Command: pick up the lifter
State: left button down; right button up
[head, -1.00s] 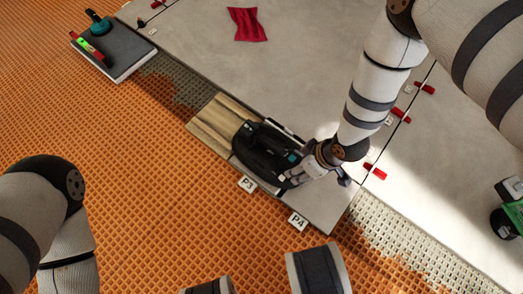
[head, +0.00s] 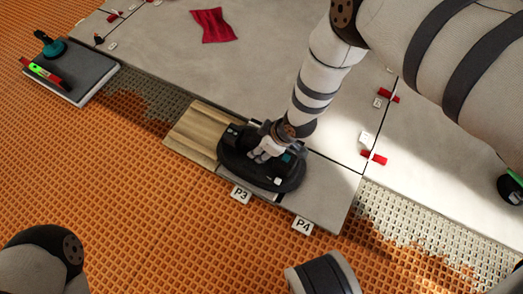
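The lifter appears to be the black oval device (head: 262,174) with a raised body and a small teal patch, in the middle of the head view. It lies partly over a wooden board (head: 195,137) and partly over the grey tile beside it. My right gripper (head: 268,148) is over the top of the device, pointing down at its handle area. Its fingers are small and overlap the black body, so I cannot tell whether they are closed on it. My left arm shows at the lower left; its gripper is out of view.
Tags P3 (head: 240,194) and P4 (head: 302,226) lie along the tile edge. A dark slab (head: 85,75) with a teal-handled tool (head: 50,44) and a level (head: 45,72) is at upper left. A red cloth (head: 213,26) and red wedges (head: 373,158) lie on the tiles. Orange matting is open.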

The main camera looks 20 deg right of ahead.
jog(key=shift+f, duration=0.2)
dwell(0.5)
jog(key=shift+w, duration=0.1)
grip_shut()
